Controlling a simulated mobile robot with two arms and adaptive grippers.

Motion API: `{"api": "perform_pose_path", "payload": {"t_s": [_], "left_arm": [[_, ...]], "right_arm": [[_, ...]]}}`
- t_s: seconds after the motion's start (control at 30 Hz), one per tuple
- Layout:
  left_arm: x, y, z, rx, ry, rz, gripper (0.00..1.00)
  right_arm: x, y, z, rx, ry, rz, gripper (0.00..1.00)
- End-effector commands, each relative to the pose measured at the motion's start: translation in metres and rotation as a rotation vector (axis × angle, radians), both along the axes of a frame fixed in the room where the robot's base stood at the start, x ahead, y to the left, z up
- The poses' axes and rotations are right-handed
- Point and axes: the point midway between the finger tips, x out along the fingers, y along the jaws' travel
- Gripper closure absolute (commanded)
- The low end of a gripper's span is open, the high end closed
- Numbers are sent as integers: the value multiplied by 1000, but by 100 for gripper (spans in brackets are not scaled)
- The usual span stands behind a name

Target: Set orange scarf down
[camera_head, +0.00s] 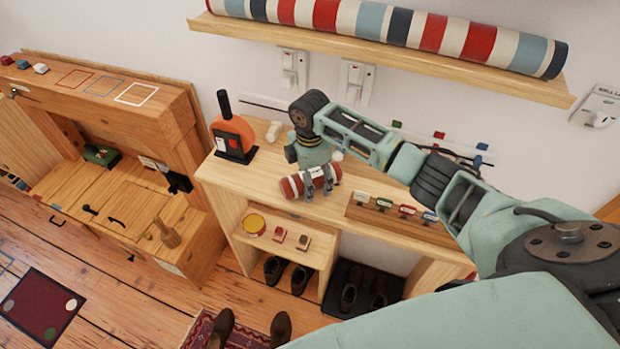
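My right gripper (318,190) points down at the shelf top, with its fingertips at a rolled red cloth with white bands (291,186). Its two fingers show a little apart in front of the roll. I cannot tell whether they grip it or only touch it. The roll lies on or just above the pale wooden shelf top (262,182). A rounded orange thing (233,130) is on a black stand with a post, at the left end of that top. I cannot tell which of the two is the orange scarf. My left gripper is not in view.
A wooden strip with small labelled blocks (365,212) lies right of the roll. A wall shelf with a long striped roll (400,25) hangs above. Shoes (287,272) and a yellow-lidded tin (253,224) are below. A wooden workbench (100,205) stands at left.

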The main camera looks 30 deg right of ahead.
Motion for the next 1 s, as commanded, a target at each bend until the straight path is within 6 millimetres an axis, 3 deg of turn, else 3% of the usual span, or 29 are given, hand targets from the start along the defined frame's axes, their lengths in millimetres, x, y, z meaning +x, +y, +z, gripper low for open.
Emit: {"api": "perform_pose_path", "payload": {"t_s": [0.17, 0.6, 0.8, 1.0], "left_arm": [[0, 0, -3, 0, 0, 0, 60], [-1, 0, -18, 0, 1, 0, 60], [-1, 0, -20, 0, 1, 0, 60], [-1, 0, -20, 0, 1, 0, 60]], "right_arm": [[2, 0, 20, 1, -6, 0, 31], [2, 0, 106, 1, -3, -1, 31], [1, 0, 121, 0, -1, 0, 31], [1, 0, 123, 1, 0, 0, 31]]}}
